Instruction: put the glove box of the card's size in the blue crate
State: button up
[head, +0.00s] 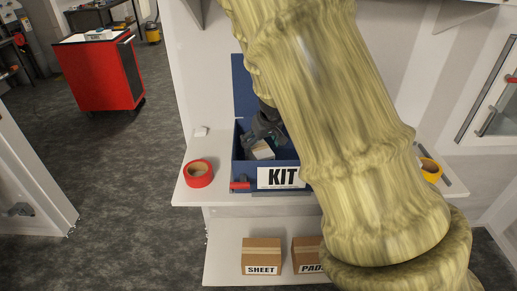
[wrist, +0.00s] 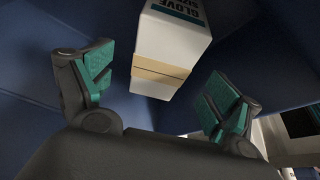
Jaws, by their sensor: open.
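The blue crate (head: 246,172) stands on the white bench with its lid raised at the back and a KIT label on its front. A white glove box (head: 262,152) with a tan band is inside it. In the wrist view the glove box (wrist: 175,48) shows the printed words GLOVE and SIZE, but the size itself cannot be read. My gripper (head: 262,128) reaches down into the crate. In the wrist view my gripper (wrist: 160,80) is open, its green-padded fingers apart on either side of the box, with gaps between. No size card can be made out.
A red tape roll (head: 198,174) lies left of the crate, and a yellow roll (head: 431,169) lies to the right. Cartons marked SHEET (head: 262,252) and PADS (head: 307,250) sit on the lower shelf. My arm hides much of the bench's right side.

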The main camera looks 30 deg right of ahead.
jog(key=shift+v, duration=2.5)
